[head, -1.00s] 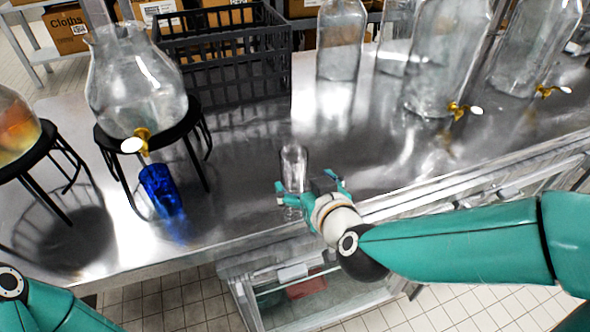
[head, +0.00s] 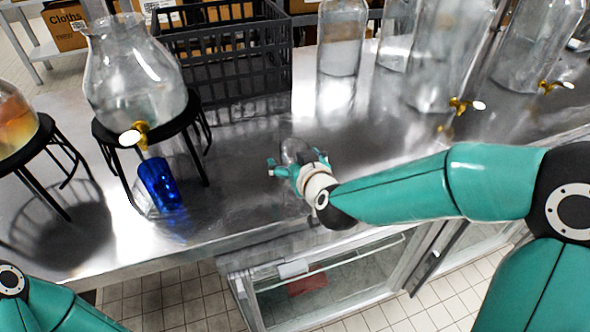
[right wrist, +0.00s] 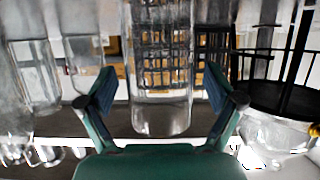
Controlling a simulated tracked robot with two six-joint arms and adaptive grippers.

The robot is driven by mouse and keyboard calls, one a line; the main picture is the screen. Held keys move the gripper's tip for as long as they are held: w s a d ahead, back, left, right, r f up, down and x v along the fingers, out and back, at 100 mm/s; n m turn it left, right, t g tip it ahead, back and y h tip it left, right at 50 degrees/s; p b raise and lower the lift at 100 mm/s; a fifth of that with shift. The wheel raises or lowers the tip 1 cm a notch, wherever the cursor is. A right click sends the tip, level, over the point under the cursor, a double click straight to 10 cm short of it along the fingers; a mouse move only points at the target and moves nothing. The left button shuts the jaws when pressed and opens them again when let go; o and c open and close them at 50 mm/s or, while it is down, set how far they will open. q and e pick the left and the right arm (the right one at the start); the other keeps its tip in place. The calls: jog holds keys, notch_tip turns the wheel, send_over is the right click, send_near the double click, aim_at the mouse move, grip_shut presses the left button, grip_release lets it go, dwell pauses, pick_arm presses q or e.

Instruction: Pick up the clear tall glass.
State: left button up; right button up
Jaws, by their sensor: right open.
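The clear tall glass (head: 294,150) stands on the steel counter, mostly hidden behind my right gripper in the head view. In the right wrist view the glass (right wrist: 160,75) is upright in the picture's middle, between the two fingers. My right gripper (head: 298,164) is open, with one finger on each side of the glass. In the right wrist view, gaps show between the glass and both fingertips (right wrist: 160,88). My left gripper is outside the head view; only part of my left arm shows at the lower left.
A blue glass (head: 160,184) stands under the tap of a dispenser (head: 135,80) on a black stand. A black crate (head: 225,60) is behind. Large clear dispensers (head: 440,60) stand at the back right. The steel counter (head: 240,150) is bare around the clear glass.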

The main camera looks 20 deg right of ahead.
jog(key=c, duration=1.4)
jog(key=shift+r, duration=0.1)
jog(key=shift+c, duration=0.6)
